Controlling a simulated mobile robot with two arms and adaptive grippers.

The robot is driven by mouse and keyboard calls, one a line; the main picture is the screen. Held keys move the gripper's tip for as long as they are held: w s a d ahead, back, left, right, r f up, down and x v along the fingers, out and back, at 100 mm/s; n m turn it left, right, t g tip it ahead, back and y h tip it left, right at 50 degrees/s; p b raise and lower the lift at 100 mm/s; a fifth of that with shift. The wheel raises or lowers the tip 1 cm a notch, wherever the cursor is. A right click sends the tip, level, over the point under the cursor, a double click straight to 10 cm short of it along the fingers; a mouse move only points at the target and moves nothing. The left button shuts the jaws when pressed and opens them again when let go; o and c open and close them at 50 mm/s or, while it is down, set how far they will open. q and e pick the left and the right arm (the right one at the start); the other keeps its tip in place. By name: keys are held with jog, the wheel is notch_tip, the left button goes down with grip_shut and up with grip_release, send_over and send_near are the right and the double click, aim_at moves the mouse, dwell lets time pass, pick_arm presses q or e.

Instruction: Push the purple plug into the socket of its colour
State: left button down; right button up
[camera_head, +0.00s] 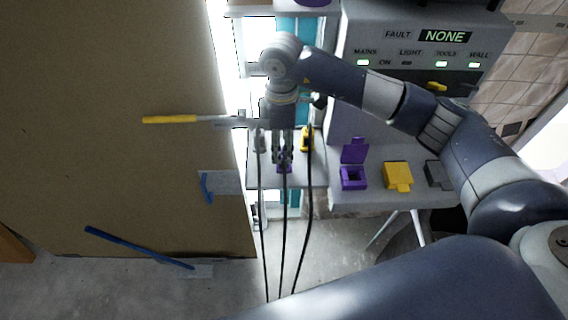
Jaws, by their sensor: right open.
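The purple plug (284,168) is at the front edge of a small grey shelf, its dark cable hanging down. My right gripper (283,157) points down directly over the plug, open, with its fingers close to the plug; I cannot tell if they touch it. The purple socket (353,179) is on the grey ledge to the right, with its purple lid (355,151) standing open. My left gripper is not in view.
A grey plug (260,143) and a yellow plug (306,140) flank the purple one. The yellow socket (398,178) and grey socket (436,173) stand right of the purple socket. A fault panel (425,50) rises behind. A large brown board (120,80) fills the left.

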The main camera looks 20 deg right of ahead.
aim_at(279, 167)
jog(key=shift+d+f+p, duration=0.1)
jog(key=shift+f+p, duration=0.15)
jog(key=shift+p, duration=0.1)
jog(key=f+p, duration=0.2)
jog(key=f, duration=0.1)
jog(key=shift+d+f, duration=0.2)
jog(key=shift+f, duration=0.65)
jog(key=c, duration=1.1)
